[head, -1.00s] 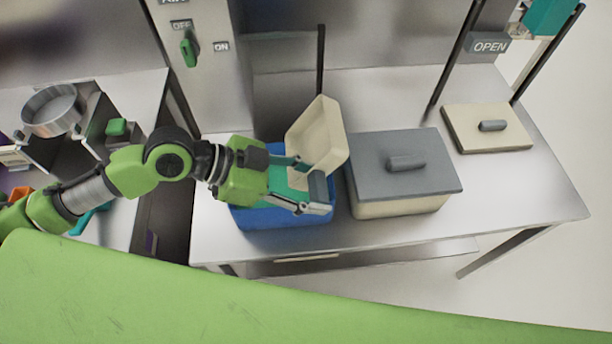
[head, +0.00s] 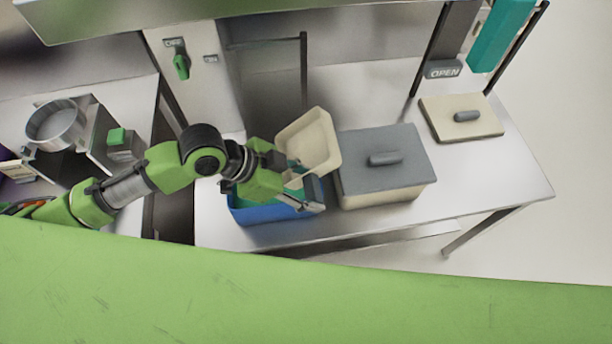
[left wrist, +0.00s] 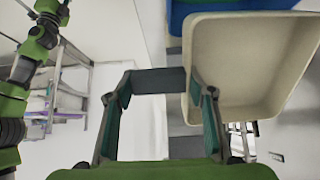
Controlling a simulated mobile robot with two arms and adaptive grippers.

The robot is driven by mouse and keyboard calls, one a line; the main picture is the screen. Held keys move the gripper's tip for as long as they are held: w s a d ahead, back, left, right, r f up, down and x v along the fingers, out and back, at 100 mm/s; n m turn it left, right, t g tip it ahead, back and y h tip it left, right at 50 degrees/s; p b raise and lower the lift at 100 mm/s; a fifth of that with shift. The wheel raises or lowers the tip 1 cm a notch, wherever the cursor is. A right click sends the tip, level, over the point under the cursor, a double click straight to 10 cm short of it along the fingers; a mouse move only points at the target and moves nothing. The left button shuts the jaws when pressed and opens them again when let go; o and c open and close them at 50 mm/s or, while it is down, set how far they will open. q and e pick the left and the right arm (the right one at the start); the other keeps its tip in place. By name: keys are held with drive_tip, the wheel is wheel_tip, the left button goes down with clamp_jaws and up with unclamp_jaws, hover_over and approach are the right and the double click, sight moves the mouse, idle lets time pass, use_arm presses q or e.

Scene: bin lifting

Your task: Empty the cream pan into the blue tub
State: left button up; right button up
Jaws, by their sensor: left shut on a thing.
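The cream pan (head: 312,142) is tilted steeply above the blue tub (head: 262,212), its open inside facing the camera. My left gripper (head: 304,190) is shut on the pan's grey handle, over the tub's right side. In the left wrist view, the grey handle (left wrist: 157,80) lies across between the fingertips, and the cream pan (left wrist: 245,62) hangs to the right, its visible inside bare. A strip of the blue tub (left wrist: 250,4) shows at the top there. The pan and gripper hide most of the tub's inside, so its contents cannot be told. My right gripper is not in view.
A cream container with a grey lid (head: 410,143) stands close right of the tub. A cream lid (head: 480,125) lies farther right on the steel table (head: 505,180). A panel with a green switch (head: 181,66) rises behind. A metal pot (head: 57,122) stands at left.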

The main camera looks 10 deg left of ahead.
use_arm(q)
drive_tip(key=shift+d+r, duration=0.1)
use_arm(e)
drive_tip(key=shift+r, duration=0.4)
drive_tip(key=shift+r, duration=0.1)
use_arm(q)
drive_tip(key=y+p, duration=0.1)
drive_tip(key=p, duration=0.2)
drive_tip(key=shift+w+d+g+p, duration=0.1)
drive_tip(key=shift+d+g+p, duration=0.1)
drive_tip(key=shift+g+p, duration=0.15)
drive_tip(key=shift+w+d+f+y, duration=0.1)
drive_tip(key=shift+d+f+y, duration=0.1)
drive_tip(key=shift+f+y, duration=0.3)
drive_tip(key=shift+d+f+y, duration=0.15)
drive_tip(key=shift+f+y, duration=0.05)
drive_tip(key=shift+y, duration=0.5)
drive_tip(key=shift+f+g+y, duration=0.25)
drive_tip(key=shift+y, duration=0.15)
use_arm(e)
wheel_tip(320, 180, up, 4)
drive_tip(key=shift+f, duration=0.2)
use_arm(q)
drive_tip(key=shift+a, duration=0.1)
